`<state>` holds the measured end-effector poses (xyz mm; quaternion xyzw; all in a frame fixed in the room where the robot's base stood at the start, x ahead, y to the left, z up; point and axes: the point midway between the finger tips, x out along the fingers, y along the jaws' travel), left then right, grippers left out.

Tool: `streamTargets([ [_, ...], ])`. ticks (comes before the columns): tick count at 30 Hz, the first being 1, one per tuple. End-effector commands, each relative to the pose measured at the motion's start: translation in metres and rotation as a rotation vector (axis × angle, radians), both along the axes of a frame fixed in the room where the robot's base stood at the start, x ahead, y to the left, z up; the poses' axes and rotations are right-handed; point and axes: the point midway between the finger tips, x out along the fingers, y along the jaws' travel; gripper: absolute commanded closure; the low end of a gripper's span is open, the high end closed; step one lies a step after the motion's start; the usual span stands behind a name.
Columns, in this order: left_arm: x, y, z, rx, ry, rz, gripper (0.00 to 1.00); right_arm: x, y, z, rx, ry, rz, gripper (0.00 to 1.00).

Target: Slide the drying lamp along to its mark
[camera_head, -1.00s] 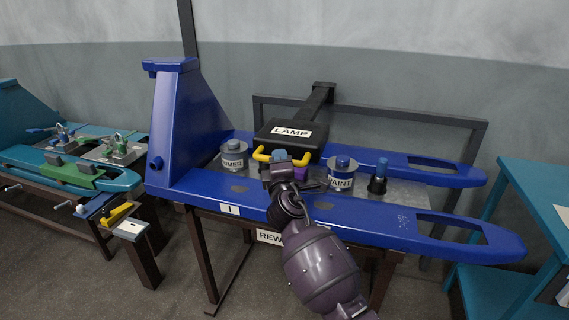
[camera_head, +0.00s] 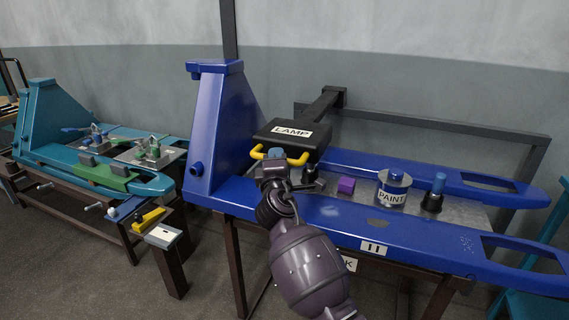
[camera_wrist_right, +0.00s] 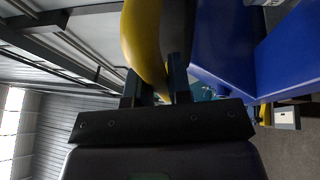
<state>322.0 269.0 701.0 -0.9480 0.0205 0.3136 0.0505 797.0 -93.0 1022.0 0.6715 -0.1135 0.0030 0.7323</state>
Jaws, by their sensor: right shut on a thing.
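The drying lamp (camera_head: 278,143) is a black box labelled LAMP on a dark bar over the blue forks, close to the upright at their left end. Its yellow handle (camera_head: 258,153) faces me. My right gripper (camera_head: 276,158) is shut on this handle; the right wrist view shows the handle (camera_wrist_right: 143,35) between the fingers (camera_wrist_right: 157,82). A white plate marked II (camera_head: 373,248) is on the near fork's front edge, to the right of the lamp. My right arm covers the edge left of it. My left gripper is out of view.
The blue forks (camera_head: 410,233) carry a purple block (camera_head: 346,186), a PAINT tin (camera_head: 392,190) and a blue-topped dark bottle (camera_head: 433,195) right of the lamp. A dark frame (camera_head: 450,130) stands behind. A teal bench with clamps (camera_head: 150,183) is at the left.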

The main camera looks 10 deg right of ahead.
Motion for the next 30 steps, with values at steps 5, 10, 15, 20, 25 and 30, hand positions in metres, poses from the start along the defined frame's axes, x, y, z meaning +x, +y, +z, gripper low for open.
streamTargets([
  [5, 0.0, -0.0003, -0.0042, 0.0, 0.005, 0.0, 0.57, 0.0033, 0.0059, -0.0011, -0.001, 0.001, 0.001, 1.0],
  [10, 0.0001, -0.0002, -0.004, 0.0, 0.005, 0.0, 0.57, 0.0038, 0.0071, 0.0004, 0.0, -0.001, 0.002, 1.0],
  [15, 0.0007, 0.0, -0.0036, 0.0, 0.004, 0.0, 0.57, 0.0037, 0.0076, 0.0012, 0.0, -0.002, 0.003, 1.0],
  [20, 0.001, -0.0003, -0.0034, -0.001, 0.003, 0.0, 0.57, 0.0037, 0.0075, 0.0012, 0.0, -0.002, 0.003, 0.63],
  [25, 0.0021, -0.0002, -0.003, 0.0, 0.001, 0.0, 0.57, 0.0037, 0.0065, 0.0005, 0.0, -0.001, 0.001, 0.56],
  [30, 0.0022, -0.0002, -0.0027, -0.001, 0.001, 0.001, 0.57, 0.0028, 0.0063, 0.0001, 0.0, 0.0, 0.001, 0.56],
])
